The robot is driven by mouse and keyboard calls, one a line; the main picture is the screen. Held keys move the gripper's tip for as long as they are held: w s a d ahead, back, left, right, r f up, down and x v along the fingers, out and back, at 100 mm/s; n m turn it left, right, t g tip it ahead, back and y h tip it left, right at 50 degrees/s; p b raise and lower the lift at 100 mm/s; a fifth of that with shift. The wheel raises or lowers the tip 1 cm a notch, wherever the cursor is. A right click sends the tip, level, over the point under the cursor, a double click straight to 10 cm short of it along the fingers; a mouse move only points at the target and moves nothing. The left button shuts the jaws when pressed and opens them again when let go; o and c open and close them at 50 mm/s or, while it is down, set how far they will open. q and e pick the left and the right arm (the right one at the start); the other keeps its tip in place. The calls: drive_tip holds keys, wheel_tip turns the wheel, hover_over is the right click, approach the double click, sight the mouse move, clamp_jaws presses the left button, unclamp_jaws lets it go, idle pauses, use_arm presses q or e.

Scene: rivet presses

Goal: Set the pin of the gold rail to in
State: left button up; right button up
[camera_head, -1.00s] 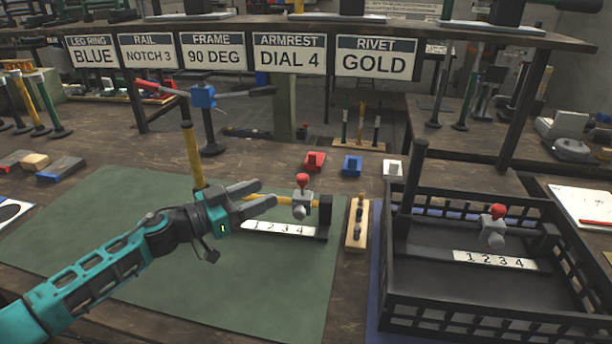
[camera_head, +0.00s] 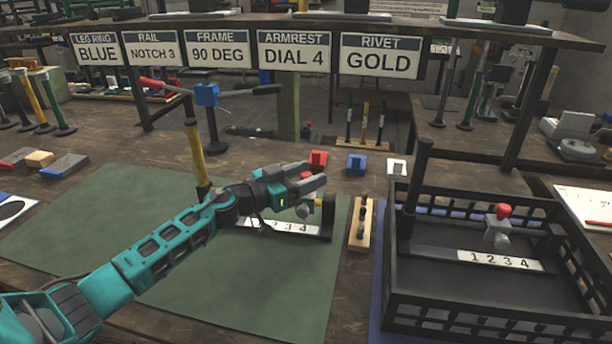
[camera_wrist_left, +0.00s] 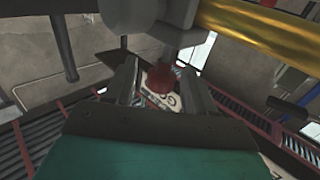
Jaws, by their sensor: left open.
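The gold rail is mostly hidden behind my left gripper in the head view, with a small yellow part (camera_head: 318,202) showing beside its dark end block. In the left wrist view the gold rail (camera_wrist_left: 265,38) crosses the upper right. A grey slider (camera_head: 303,210) with a red-knobbed pin sits on the rail, above a 1-to-4 number strip (camera_head: 285,227). The red knob (camera_wrist_left: 160,78) shows between the finger tips in the left wrist view and is partly covered in the head view. My left gripper (camera_head: 314,178) is open at the knob; contact cannot be told. My right gripper is not in view.
A gold upright post (camera_head: 195,155) stands left of the gripper. A black crate (camera_head: 400,285) at right holds a similar slider with a red knob (camera_head: 503,210). The green mat (camera_head: 270,290) is clear in front.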

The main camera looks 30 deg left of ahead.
use_arm(q)
clamp_jaws()
idle(0.5)
